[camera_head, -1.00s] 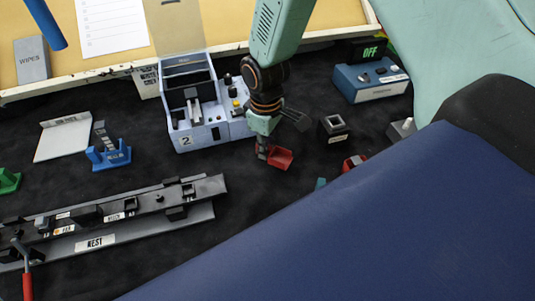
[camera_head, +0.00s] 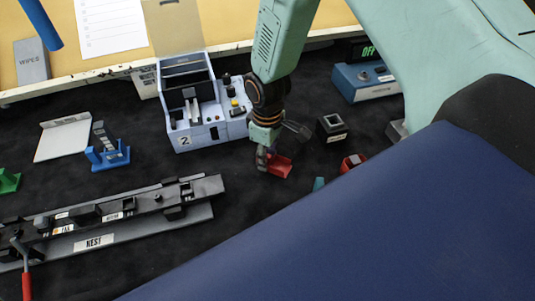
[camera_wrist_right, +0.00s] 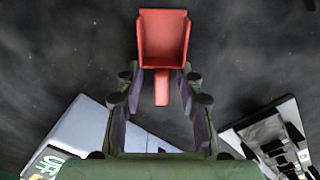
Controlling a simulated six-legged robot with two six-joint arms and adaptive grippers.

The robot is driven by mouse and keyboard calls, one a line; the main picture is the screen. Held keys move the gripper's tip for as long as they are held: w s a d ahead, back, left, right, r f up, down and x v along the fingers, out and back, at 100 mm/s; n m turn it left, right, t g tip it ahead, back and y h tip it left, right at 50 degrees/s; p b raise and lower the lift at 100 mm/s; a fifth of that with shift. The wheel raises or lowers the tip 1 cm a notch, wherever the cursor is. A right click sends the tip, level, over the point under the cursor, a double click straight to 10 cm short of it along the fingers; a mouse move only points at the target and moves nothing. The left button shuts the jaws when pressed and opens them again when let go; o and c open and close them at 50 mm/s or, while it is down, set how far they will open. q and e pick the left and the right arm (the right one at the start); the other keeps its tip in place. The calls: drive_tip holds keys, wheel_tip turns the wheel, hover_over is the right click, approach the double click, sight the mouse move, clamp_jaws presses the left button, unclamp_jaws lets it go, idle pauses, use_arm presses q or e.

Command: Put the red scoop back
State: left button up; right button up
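My right gripper (camera_head: 264,158) is low at the scoop's left side. In the wrist view, the right gripper (camera_wrist_right: 160,82) is open, with a finger on each side of the handle and visible gaps between. A small red piece (camera_head: 350,163) stands to the right, partly hidden by a dark blue surface. My left gripper is not in view.
The white machine (camera_head: 193,135) stands just behind and left of my right gripper. A black block (camera_head: 331,128) and a blue box (camera_head: 368,88) are to the right. A blue holder (camera_head: 108,158) and a long grey rail fixture (camera_head: 140,226) are on the left.

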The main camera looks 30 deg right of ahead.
drive_tip(key=shift+w+a, duration=0.15)
drive_tip(key=shift+r, duration=0.15)
wheel_tip(320, 180, up, 12)
idle(0.4)
idle(0.6)
drive_tip(key=shift+c, duration=0.4)
idle(1.2)
